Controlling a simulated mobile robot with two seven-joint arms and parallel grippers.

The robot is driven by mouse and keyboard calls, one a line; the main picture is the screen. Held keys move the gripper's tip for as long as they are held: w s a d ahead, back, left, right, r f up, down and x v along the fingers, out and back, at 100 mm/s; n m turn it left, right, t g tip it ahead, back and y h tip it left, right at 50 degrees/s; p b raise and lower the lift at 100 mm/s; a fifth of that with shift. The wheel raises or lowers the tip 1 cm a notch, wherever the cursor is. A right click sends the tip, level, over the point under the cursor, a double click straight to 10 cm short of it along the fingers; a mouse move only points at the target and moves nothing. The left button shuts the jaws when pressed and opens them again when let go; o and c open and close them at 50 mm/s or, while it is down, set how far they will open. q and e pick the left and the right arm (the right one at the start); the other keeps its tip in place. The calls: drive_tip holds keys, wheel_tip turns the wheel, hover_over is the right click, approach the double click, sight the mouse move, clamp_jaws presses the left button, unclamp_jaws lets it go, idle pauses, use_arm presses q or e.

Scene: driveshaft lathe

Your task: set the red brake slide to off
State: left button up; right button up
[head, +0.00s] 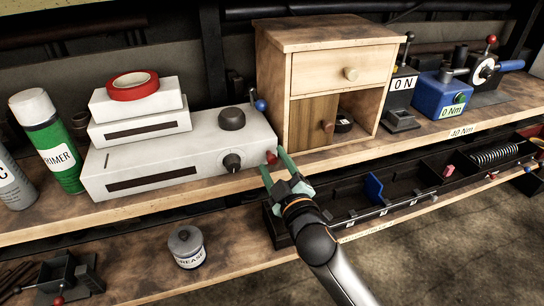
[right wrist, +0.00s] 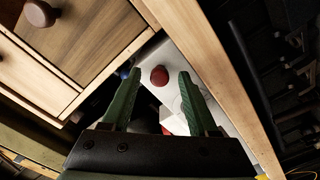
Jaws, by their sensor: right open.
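A small red knob (head: 271,157), likely the red brake slide, sits at the right end of the front of a pale grey control box (head: 205,165). It also shows in the right wrist view (right wrist: 159,76). I see no off mark on it. My right gripper (head: 274,163) is open, its green fingers pointing at the knob. In the right wrist view the knob shows in the gap between the fingertips (right wrist: 160,80); I cannot tell whether they touch it. My left gripper is out of view.
A wooden cabinet (head: 325,80) stands just right of the control box. A grease jar (head: 186,246) stands on the lower shelf.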

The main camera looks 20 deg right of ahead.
drive_tip(key=shift+w, duration=0.15)
clamp_jaws()
idle(0.5)
idle(0.9)
